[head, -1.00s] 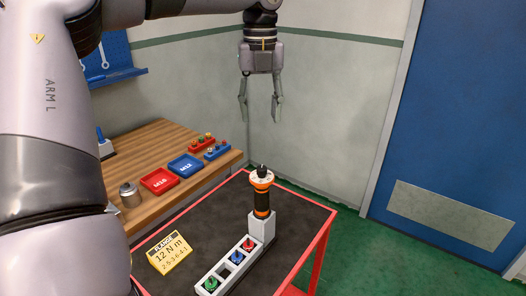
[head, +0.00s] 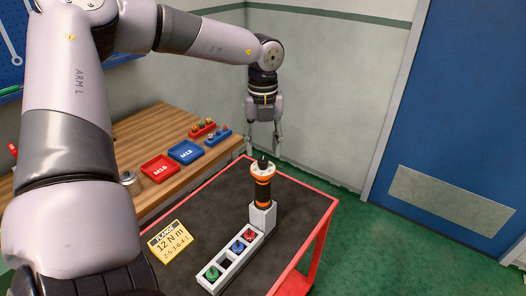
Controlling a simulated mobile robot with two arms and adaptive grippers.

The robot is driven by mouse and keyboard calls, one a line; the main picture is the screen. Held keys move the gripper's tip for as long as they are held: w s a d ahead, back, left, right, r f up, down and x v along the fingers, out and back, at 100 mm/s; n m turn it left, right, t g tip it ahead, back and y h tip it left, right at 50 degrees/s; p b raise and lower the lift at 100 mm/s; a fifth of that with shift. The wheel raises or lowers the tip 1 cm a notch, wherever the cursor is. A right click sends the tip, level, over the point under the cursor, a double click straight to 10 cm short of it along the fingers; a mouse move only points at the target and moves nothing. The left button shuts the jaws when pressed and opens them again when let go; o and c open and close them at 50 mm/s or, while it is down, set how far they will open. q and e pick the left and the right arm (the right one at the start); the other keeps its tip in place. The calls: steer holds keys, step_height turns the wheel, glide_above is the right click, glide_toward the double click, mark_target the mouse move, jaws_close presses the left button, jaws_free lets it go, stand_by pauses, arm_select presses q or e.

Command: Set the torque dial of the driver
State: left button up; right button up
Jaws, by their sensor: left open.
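The driver (head: 262,190) stands upright in the tall end block of a grey holder (head: 234,268) on the cart. It has an orange and black body. Its torque dial (head: 263,168) is the pale disc on top with a black knob; its marks are too small to read. My left gripper (head: 264,150) is open and empty, pointing down. In the picture its fingers are on either side of the knob's top; I cannot tell how far behind or above the dial they are. A yellow card (head: 170,242) reads "FLANGE 12 N m" and "2-5-3-6-4-1". My right gripper is not in view.
The holder's slots carry a green, a blue and a red piece (head: 248,234). The red-edged cart (head: 305,185) has free dark top around it. A wooden bench (head: 150,130) behind holds a red M10 tray (head: 160,169), a blue M12 tray (head: 186,151) and small racks.

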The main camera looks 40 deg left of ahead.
mark_target(263, 159)
arm_select(q)
steer(key=shift+f+p, duration=0.3)
steer(key=shift+f, duration=1.45)
jaws_close()
